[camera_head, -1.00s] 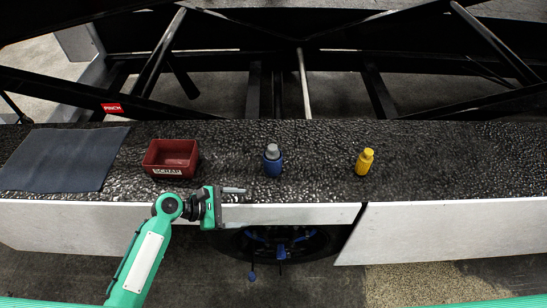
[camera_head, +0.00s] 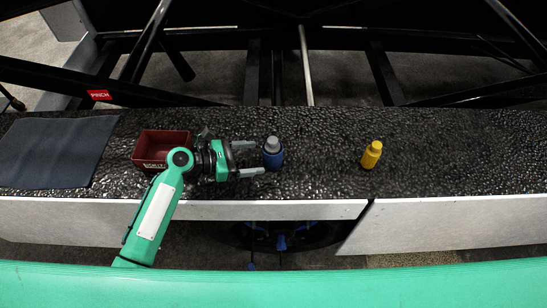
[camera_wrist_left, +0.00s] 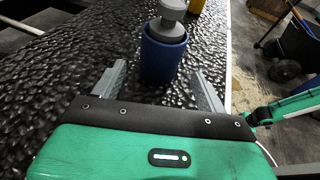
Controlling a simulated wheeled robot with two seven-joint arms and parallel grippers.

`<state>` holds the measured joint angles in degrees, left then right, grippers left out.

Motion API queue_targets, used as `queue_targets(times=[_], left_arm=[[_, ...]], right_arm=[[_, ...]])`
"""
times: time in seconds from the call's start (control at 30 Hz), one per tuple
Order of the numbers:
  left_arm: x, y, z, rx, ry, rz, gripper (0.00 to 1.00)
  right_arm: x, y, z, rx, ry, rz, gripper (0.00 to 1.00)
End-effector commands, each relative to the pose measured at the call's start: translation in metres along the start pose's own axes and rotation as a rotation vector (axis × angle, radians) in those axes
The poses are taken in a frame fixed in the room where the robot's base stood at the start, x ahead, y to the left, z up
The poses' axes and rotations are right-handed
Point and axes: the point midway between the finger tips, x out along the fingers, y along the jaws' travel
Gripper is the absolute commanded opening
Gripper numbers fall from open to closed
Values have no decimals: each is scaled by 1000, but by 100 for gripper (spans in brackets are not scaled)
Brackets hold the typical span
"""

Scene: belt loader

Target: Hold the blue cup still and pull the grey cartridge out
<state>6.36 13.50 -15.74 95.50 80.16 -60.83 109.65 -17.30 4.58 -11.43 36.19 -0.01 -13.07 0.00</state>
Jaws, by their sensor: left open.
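The blue cup (camera_head: 273,160) stands upright on the black textured surface, with the grey cartridge (camera_head: 272,143) sitting in it and its top sticking out. In the left wrist view the blue cup (camera_wrist_left: 161,55) and grey cartridge (camera_wrist_left: 168,22) are straight ahead, beyond the fingertips. My left gripper (camera_head: 250,159) is open and empty, just left of the cup, with its fingers pointing at it. In the left wrist view its two fingers (camera_wrist_left: 160,75) are spread wide toward the cup's near side.
A dark red bin (camera_head: 160,140) stands behind my left wrist. A dark mat (camera_head: 55,150) lies at the far left. A yellow bottle (camera_head: 372,154) stands to the right of the cup. The surface between cup and bottle is clear. A white front edge (camera_head: 290,209) borders the surface.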

Motion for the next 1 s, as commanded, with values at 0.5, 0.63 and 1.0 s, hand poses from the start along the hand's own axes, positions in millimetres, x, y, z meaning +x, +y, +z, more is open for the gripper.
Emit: queue_targets(times=[0.5,0.63,1.0], left_arm=[[55,0,0,0,0,0,75],[58,0,0,1,1,0,75],[58,0,0,1,1,1,43]], right_arm=[[2,0,4,0,-4,0,36],[2,-1,3,0,-1,-1,36],[2,-1,3,0,0,-1,36]])
